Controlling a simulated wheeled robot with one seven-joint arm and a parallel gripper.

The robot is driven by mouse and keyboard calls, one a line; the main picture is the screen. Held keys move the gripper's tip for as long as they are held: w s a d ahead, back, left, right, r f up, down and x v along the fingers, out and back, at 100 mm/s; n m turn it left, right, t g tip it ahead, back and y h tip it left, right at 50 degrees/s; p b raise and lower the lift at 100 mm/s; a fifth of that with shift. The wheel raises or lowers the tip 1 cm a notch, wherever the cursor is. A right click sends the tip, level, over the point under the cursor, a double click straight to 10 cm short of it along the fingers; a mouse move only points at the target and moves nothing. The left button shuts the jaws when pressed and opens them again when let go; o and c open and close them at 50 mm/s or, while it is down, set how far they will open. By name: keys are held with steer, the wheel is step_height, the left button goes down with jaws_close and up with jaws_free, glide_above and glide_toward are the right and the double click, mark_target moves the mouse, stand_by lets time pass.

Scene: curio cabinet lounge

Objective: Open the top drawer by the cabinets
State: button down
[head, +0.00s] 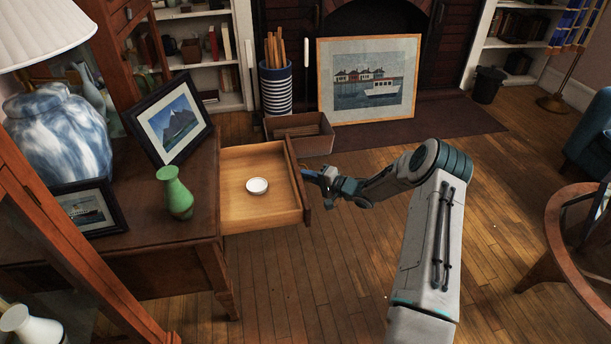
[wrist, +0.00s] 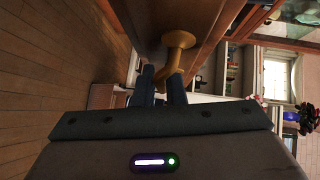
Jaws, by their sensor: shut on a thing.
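The top drawer (head: 262,213) of the dark wooden side table (head: 183,262) is pulled well out to the right in the head view. A small white bowl (head: 257,186) sits inside it on the bare wooden bottom. My gripper (head: 318,177) is at the outer face of the drawer front. In the wrist view, my gripper's two dark fingers (wrist: 163,88) are closed around the stem of a brass knob (wrist: 178,42) on the drawer front (wrist: 205,45). In the head view the knob is hidden behind the drawer front and my gripper.
On the table stand a green vase (head: 175,193), two framed pictures (head: 172,122) (head: 90,209) and a blue-white lamp (head: 58,135). A brown box (head: 300,134) lies on the floor just beyond the drawer. A round table (head: 560,235) stands right. Floor between is clear.

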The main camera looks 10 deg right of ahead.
steer(key=shift+d, duration=0.25)
steer(key=c, duration=1.8)
jaws_free()
steer(key=p+v, duration=0.3)
steer(key=v, duration=1)
steer(key=shift+s+d+p, duration=0.25)
steer(key=shift+s+p, duration=0.05)
steer(key=shift+p, duration=0.05)
